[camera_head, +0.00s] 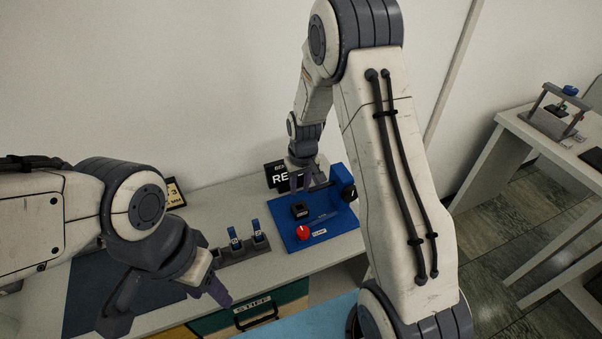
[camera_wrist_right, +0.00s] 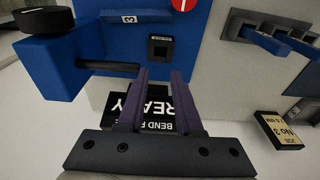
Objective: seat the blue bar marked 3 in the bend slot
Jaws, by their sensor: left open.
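A blue-grey bar with a white tag marked 3 (camera_wrist_right: 130,18) lies flat on the blue bend fixture (camera_wrist_right: 190,55), beside a black block with a square opening (camera_wrist_right: 161,47). My left gripper (camera_head: 168,302) is open and empty at the front left.
A dark rack (camera_head: 245,250) holds two blue bars left of the fixture. The fixture carries a red knob (camera_head: 303,232). A black READY sign (camera_head: 281,177) stands behind it, and a job sign marked 3 (camera_head: 174,192) stands at the left. A dark blue mat (camera_head: 90,290) lies below.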

